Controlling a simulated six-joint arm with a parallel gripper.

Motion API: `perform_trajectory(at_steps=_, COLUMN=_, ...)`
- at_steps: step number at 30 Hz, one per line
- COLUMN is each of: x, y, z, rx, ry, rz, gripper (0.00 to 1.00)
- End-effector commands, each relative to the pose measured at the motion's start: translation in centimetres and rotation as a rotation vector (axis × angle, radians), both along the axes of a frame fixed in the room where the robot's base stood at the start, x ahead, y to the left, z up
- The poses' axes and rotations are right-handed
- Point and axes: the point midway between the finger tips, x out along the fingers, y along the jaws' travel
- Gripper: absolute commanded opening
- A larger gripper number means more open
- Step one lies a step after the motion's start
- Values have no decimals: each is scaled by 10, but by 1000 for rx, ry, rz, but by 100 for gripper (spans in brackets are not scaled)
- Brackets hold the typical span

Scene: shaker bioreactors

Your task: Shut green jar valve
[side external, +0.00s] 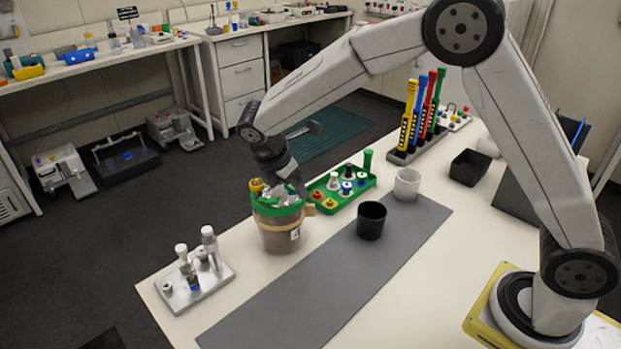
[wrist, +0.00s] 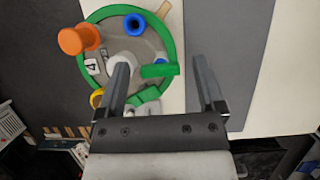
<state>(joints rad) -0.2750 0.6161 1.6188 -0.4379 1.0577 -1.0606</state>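A green valve handle (wrist: 160,71) lies on the lid's right part, roughly crosswise. My gripper (wrist: 160,62) is open over the lid's right side, with the handle in the gap between its fingers, nearer the left finger. I cannot tell whether they touch. In the side view my gripper (side external: 288,187) is at the jar's top and hides part of the lid.
The lid also carries an orange knob (wrist: 78,39), a blue port (wrist: 135,23) and a yellow fitting (wrist: 96,98). Close by are a green tray (side external: 330,205) with small fittings, a black cup (side external: 371,220), a white cup (side external: 407,184) and a metal plate with fittings (side external: 212,287). The grey mat (side external: 330,280) is mostly clear.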

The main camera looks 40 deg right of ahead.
Motion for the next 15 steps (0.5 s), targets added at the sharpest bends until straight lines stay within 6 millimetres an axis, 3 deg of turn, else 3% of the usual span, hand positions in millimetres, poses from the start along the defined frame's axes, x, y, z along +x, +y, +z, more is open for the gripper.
perform_trajectory(at_steps=1, x=0, y=0, z=0, rx=0, ry=0, rz=0, gripper=72)
perform_trajectory(at_steps=8, x=0, y=0, z=0, rx=0, ry=0, rz=0, gripper=0)
perform_trajectory(at_steps=15, x=0, y=0, z=0, rx=1, ry=0, rz=-10, gripper=0)
